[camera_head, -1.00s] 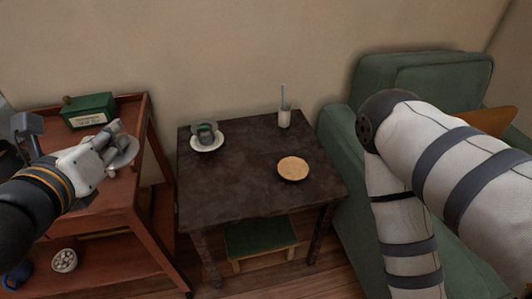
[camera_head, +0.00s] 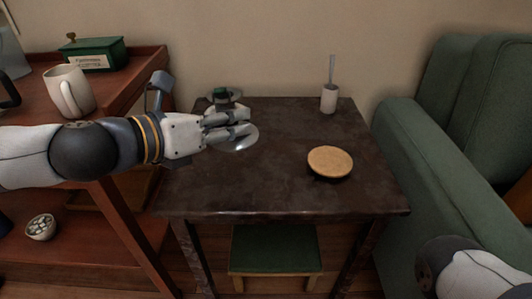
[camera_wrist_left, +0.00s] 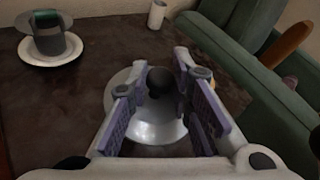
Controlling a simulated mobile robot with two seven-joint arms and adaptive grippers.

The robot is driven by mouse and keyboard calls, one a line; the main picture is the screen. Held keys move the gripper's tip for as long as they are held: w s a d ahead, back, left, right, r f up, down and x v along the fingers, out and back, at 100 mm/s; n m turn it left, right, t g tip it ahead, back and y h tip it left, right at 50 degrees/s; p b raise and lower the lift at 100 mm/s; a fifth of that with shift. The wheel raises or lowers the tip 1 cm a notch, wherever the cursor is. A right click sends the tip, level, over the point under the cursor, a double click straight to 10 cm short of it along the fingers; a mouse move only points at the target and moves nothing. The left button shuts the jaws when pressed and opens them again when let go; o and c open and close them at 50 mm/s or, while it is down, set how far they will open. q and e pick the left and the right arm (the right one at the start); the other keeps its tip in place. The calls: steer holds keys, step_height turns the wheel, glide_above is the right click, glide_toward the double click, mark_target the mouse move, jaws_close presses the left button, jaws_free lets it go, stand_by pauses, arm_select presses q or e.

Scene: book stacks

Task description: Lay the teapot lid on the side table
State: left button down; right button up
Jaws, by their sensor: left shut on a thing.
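The teapot lid (camera_head: 238,143) is a pale, shiny disc with a dark knob. My left gripper (camera_head: 242,124) is shut on the lid and holds it over the left part of the dark side table (camera_head: 275,190). In the left wrist view the lid (camera_wrist_left: 150,130) lies level, with its knob between the two fingers (camera_wrist_left: 165,95). I cannot tell whether its rim touches the tabletop. My right gripper is out of view.
A cup on a saucer (camera_wrist_left: 50,55) stands at the table's back left. A white cup with a stick (camera_head: 329,98) is at the back and a round tan mat (camera_head: 330,161) at the right. The front middle is clear. A wooden trolley (camera_head: 135,70) and green armchair (camera_head: 425,140) flank the table.

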arm_select(q)
steer(key=w+d+f, duration=0.1)
steer(key=f, duration=0.1)
steer(key=w+d+f+b, duration=0.1)
steer(key=w+d+f, duration=0.1)
steer(key=w+d+f+b, duration=0.1)
steer(key=f, duration=0.1)
steer(key=shift+w+d, duration=0.15)
steer(key=shift+d, duration=0.05)
steer(key=f, duration=0.1)
steer(key=f+b, duration=0.1)
steer(key=f, duration=0.1)
steer(key=shift+w+d+f+b, duration=0.15)
steer(key=shift+w+d+b, duration=0.15)
steer(key=shift+b, duration=0.1)
steer(key=shift+f, duration=0.25)
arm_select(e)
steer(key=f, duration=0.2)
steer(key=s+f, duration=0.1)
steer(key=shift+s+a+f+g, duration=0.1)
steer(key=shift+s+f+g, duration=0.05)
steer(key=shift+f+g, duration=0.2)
arm_select(q)
steer(key=shift+f, duration=0.2)
steer(key=c, duration=1.4)
jaws_free()
steer(key=shift+c, duration=0.2)
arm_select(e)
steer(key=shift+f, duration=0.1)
